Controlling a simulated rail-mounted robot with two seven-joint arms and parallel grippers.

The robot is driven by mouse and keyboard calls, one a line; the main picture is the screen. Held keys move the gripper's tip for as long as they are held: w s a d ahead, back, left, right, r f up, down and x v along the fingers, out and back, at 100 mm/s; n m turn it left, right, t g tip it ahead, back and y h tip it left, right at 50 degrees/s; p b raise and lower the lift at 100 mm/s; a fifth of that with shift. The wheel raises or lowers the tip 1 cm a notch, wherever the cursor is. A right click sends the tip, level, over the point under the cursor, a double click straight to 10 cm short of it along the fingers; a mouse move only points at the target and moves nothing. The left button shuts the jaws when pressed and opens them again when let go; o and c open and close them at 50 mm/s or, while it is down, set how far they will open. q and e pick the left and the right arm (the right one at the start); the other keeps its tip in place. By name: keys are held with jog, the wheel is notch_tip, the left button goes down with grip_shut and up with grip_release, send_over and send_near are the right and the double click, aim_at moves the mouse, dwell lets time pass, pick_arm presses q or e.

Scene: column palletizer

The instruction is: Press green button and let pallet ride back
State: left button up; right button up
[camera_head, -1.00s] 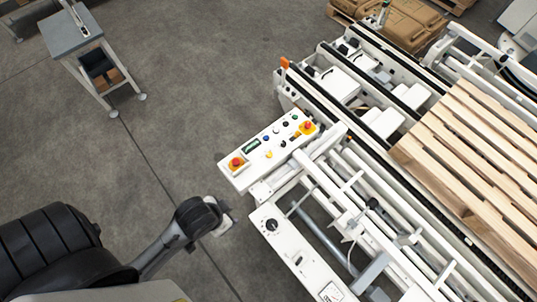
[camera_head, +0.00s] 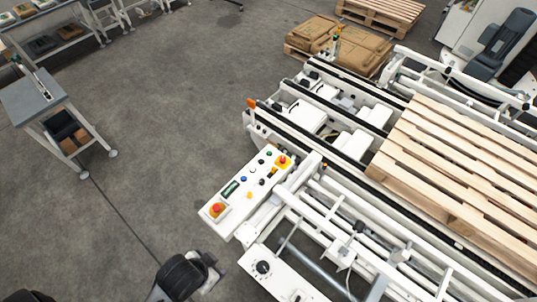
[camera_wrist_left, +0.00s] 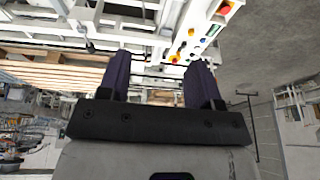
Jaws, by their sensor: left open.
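The white control panel (camera_head: 238,203) sits at the conveyor's near left corner, with a red emergency stop on yellow at each end and several small coloured buttons between. The buttons are too small for me to single out the green one surely. The panel also shows in the left wrist view (camera_wrist_left: 207,18), beyond the fingers. A wooden pallet (camera_head: 455,155) lies on the conveyor (camera_head: 300,150) at right; its slats show in the wrist view (camera_wrist_left: 50,72). My left gripper (camera_head: 212,272) is open and empty, below the panel and apart from it. My right gripper is out of view.
A second white control box (camera_head: 272,270) stands below the panel, near my left gripper. Brown packages (camera_head: 350,48) lie beyond the conveyor. A grey-topped stand (camera_head: 45,98) is at left. The floor between the stand and panel is clear.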

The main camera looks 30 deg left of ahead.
pick_arm(q)
jog(key=shift+c, duration=0.2)
grip_shut()
dwell(0.5)
dwell(1.1)
